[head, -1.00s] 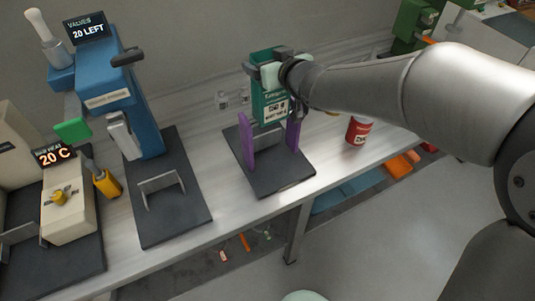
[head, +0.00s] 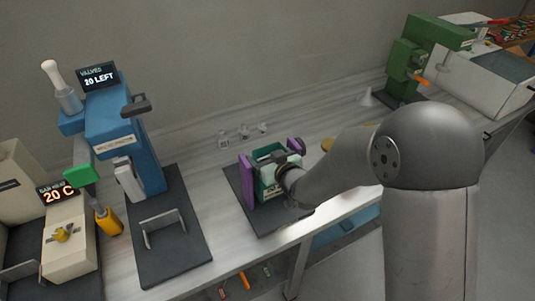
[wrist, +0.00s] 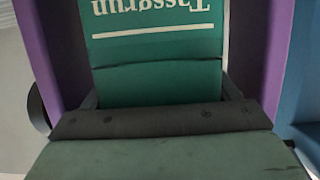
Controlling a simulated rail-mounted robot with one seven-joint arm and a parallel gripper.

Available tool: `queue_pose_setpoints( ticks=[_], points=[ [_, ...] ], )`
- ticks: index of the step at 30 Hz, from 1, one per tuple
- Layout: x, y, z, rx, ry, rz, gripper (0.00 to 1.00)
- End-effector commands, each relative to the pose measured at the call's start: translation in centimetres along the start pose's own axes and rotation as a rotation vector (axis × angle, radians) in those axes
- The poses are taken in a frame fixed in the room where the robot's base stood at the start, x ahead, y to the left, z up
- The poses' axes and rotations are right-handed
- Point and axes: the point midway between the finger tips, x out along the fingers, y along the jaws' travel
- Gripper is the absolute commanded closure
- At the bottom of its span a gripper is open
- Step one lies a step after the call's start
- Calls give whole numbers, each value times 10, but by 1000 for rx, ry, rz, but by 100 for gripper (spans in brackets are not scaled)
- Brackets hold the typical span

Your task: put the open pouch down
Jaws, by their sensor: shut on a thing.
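The open pouch (head: 268,184) is dark green and stands upright between two purple side plates (head: 247,181) on a dark base plate (head: 281,221). In the wrist view the green pouch (wrist: 155,70) shows upside-down white lettering, with purple walls on both sides of it. My gripper (head: 277,166) is shut on the pouch near its top. Whether the pouch's bottom touches the base plate is hidden.
Small clear cups (head: 244,132) stand behind the pouch. A green machine (head: 415,62) is at the far right.

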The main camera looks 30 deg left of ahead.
Motion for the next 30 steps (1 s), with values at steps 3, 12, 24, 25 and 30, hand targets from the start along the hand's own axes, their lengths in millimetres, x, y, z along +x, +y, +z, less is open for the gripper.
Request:
queue_pose_setpoints(
  ticks=[3,12,24,25,30],
  points=[
    [0,0,0,-1,2,0,31],
    [2,0,4,-1,3,0,31],
    [0,0,0,-1,1,0,9],
    [0,0,-2,-1,0,0,9],
    [-27,1,2,-1,2,3,9]
  ],
)
